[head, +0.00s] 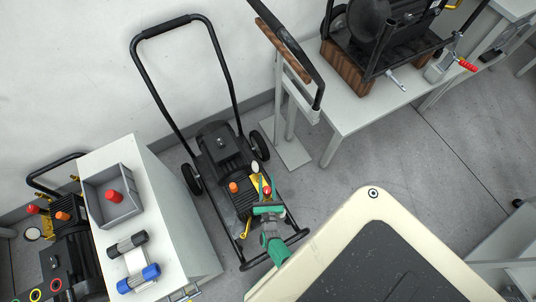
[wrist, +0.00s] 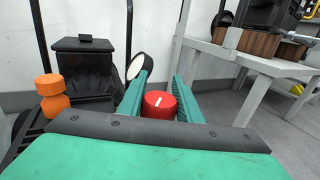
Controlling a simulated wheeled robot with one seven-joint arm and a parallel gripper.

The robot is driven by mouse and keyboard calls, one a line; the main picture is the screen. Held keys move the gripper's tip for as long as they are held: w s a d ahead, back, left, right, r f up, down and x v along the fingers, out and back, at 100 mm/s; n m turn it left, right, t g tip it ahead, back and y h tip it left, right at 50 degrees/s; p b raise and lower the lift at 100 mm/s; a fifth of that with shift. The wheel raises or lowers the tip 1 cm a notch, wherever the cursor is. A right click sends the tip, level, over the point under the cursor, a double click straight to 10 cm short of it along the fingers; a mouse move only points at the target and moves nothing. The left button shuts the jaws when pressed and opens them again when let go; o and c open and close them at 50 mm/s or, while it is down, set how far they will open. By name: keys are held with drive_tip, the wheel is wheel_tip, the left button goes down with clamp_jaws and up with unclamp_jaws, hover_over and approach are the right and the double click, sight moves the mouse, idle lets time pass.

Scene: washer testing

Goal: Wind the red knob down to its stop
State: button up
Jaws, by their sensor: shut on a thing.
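The red knob (wrist: 159,105) shows in the wrist view as a short red cylinder with a white mark on its face. It sits between the two green fingers of my gripper (wrist: 161,92), which is shut on it. In the head view the red knob (head: 267,190) is small, on the wheeled black washer (head: 217,146), beside a yellow part. My green gripper (head: 267,186) reaches it from the front. The knob's sides and whatever lies below it are hidden by my gripper in the wrist view.
An orange cap (wrist: 51,98) and a round gauge (wrist: 136,66) stand close by on the left. A white cabinet (head: 180,220) carries a grey bin (head: 128,213) with another red knob (head: 113,196). A workbench (head: 350,112) stands at the right. A cream-edged surface (head: 345,215) lies in front.

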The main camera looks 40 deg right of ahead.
sight(268, 194)
drive_tip(key=shift+w+a+n+t+y, duration=0.1)
drive_tip(key=shift+a+n+t+y, duration=0.05)
drive_tip(key=shift+n+t+y, duration=0.45)
drive_tip(key=shift+w+a+n+t+y, duration=0.15)
drive_tip(key=shift+n+t+y, duration=0.2)
drive_tip(key=shift+y, duration=0.35)
drive_tip(key=shift+n+y, duration=0.25)
drive_tip(key=shift+y, duration=0.05)
drive_tip(key=o, duration=1)
drive_tip(key=shift+o, duration=0.2)
drive_tip(key=shift+s, duration=0.15)
drive_tip(key=shift+s+a, duration=0.25)
drive_tip(key=shift+s, duration=0.25)
drive_tip(key=v, duration=0.9)
drive_tip(key=shift+s+a, duration=0.2)
drive_tip(key=shift+a, duration=0.05)
